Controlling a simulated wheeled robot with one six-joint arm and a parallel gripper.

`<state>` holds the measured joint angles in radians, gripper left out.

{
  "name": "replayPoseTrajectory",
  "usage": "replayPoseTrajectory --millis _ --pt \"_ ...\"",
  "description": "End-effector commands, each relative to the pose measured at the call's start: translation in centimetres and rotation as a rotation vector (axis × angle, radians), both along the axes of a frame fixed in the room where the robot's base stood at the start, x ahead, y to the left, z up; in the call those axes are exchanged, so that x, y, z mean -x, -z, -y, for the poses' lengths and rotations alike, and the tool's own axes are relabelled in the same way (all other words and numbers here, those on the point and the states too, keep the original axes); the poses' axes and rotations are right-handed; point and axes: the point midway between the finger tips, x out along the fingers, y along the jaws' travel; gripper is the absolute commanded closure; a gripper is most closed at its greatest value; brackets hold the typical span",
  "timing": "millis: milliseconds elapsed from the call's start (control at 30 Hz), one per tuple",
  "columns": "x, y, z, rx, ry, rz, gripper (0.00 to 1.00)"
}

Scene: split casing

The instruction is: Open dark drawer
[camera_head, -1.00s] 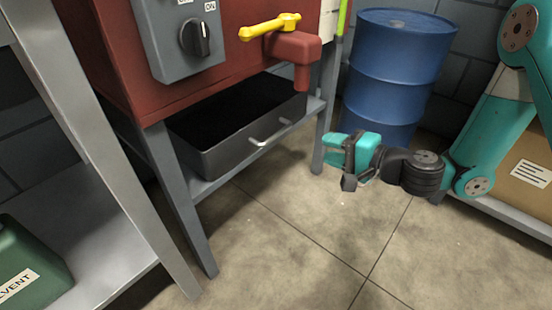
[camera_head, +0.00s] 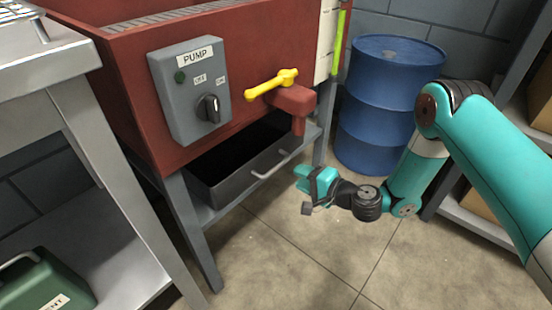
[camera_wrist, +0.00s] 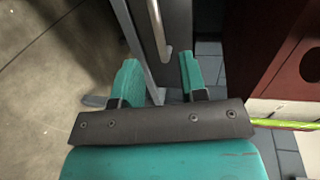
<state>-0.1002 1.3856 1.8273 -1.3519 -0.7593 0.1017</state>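The dark drawer (camera_head: 225,194) is an open-topped grey-black bin under the red tank, with a pale bar handle (camera_head: 270,165) on its front. My gripper (camera_head: 303,190) is to the right of the handle, in front of the drawer and apart from it in the head view. In the wrist view my gripper (camera_wrist: 160,72) is open, with its two teal fingers apart and nothing held. The handle (camera_wrist: 156,28) shows ahead, in line with the gap between the fingers. How far the fingertips are from it is hard to tell.
The red tank (camera_head: 128,75) carries a grey pump switch box (camera_head: 175,105) and a red spout with a yellow lever (camera_head: 272,84) above the drawer. A blue barrel (camera_head: 378,105) stands behind. A metal bench (camera_head: 105,160) is at left. The floor (camera_head: 300,260) in front is clear.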

Motion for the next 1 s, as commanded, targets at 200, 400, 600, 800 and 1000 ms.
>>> replayPoseTrajectory --millis 200,400,600,800,1000 --pt "-3.0 1.6 -4.1 0.001 -0.004 0.007 0.61" --pt "-4.9 2.2 -6.5 0.0 -0.004 0.004 0.61" --pt "-5.8 2.3 -7.5 -0.001 0.0 0.002 0.61" --pt "-5.9 2.3 -7.6 -0.001 0.001 0.001 0.61" --pt "-5.9 2.3 -7.6 -0.001 0.001 0.001 0.91"
